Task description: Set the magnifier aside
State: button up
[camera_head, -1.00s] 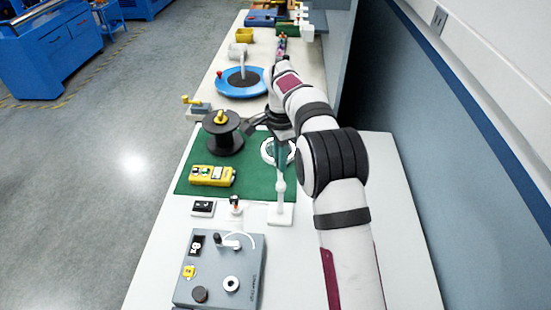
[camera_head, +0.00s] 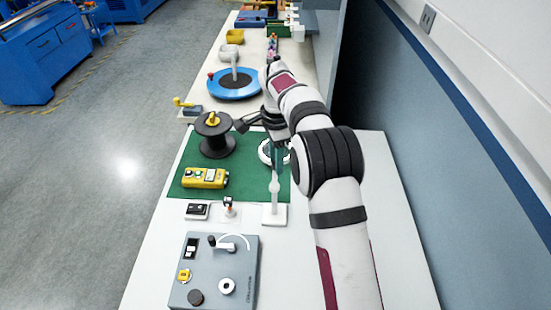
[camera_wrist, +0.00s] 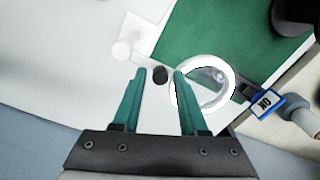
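The magnifier appears as a white ring with a clear lens (camera_wrist: 205,88); in the head view the ring (camera_head: 264,152) lies over the right part of the green mat, partly hidden by my gripper. A white stand (camera_head: 274,214) with an upright post is just in front of it; its pale base also shows in the wrist view (camera_wrist: 142,36). My gripper (camera_wrist: 160,73) is open, its two teal fingers apart. The right finger overlaps the ring's left edge in the picture; contact cannot be told. A small black round part (camera_wrist: 160,75) shows between the fingertips. In the head view my gripper (camera_head: 277,155) points down over the mat.
A black spool (camera_head: 215,143) and a yellow device (camera_head: 204,178) are on the green mat (camera_head: 240,180). A grey control panel (camera_head: 214,275) is nearer. A blue round base (camera_head: 234,90) stands beyond. A blue-framed tag (camera_wrist: 265,104) is right of the ring. White table is clear at front right.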

jog(key=shift+o, duration=0.4)
notch_tip(320, 180, up, 12)
jog(key=shift+s, duration=0.1)
dwell(0.4)
jog(key=s+d+r+n, duration=0.2)
jog(key=s+d, duration=0.2)
jog(key=s, duration=0.4)
jog(key=s+d+r+n, duration=0.2)
jog(key=s+d+r, duration=0.1)
jog(key=s, duration=0.5)
jog(key=s+d+f+n+y, duration=0.1)
jog(key=s+f, duration=0.4)
jog(key=s, duration=0.6)
jog(key=s+d+f+n, duration=0.1)
jog(key=s+f+n, duration=0.2)
jog(key=s, duration=0.8)
notch_tip(320, 180, down, 2)
jog(key=shift+y, duration=0.4)
